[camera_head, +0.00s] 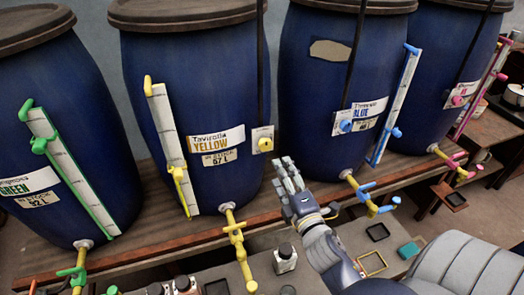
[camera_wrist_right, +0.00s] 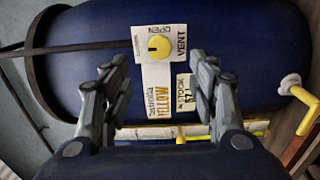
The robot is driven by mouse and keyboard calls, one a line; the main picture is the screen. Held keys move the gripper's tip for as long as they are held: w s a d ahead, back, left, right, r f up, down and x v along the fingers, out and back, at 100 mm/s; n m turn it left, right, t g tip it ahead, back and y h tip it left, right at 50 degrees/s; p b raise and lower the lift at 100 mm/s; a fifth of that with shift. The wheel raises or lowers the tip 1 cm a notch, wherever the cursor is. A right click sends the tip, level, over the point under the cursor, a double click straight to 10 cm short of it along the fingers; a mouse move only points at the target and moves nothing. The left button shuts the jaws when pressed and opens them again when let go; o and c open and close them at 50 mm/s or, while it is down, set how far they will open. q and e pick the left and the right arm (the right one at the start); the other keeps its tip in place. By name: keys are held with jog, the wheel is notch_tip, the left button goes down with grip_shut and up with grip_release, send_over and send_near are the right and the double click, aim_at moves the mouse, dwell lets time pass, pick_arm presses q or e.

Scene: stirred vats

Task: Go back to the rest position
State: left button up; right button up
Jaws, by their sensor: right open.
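My right gripper (camera_head: 288,172) is raised in front of the gap between the yellow-labelled vat (camera_head: 195,85) and the blue-labelled vat (camera_head: 320,90). In the right wrist view its two fingers (camera_wrist_right: 158,72) are spread apart with nothing between them. Beyond them is the yellow vent knob (camera_wrist_right: 158,47) on its white plate, on the side of the yellow-labelled vat. The knob also shows in the head view (camera_head: 265,144), apart from the fingers. My left gripper is not in view.
Several blue vats stand on a wooden bench, with sight tubes and taps in front. The yellow tap (camera_head: 237,240) juts out left of my right arm. A small bottle (camera_head: 285,258) and a teal block (camera_head: 409,250) are on the lower surface near my arm.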

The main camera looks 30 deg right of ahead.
jog(key=s+a+f+m+g+y, duration=0.2)
jog(key=s+a+f+m+g, duration=0.55)
jog(key=s, duration=0.35)
jog(key=s+a+f+m+g+y, duration=0.2)
jog(key=s+a+f+m+g, duration=0.5)
jog(key=s, duration=0.3)
notch_tip(320, 180, down, 33)
jog(key=s+n+b, duration=0.1)
jog(key=s+b, duration=0.2)
jog(key=b, duration=0.2)
jog(key=s+d+f+g+b, duration=0.2)
jog(key=s+d+f+b, duration=0.1)
jog(key=s+f, duration=1.2)
notch_tip(320, 180, down, 3)
jog(key=shift+s+d+r+b, duration=0.15)
jog(key=shift+s+b, duration=0.15)
jog(key=shift+b, duration=0.3)
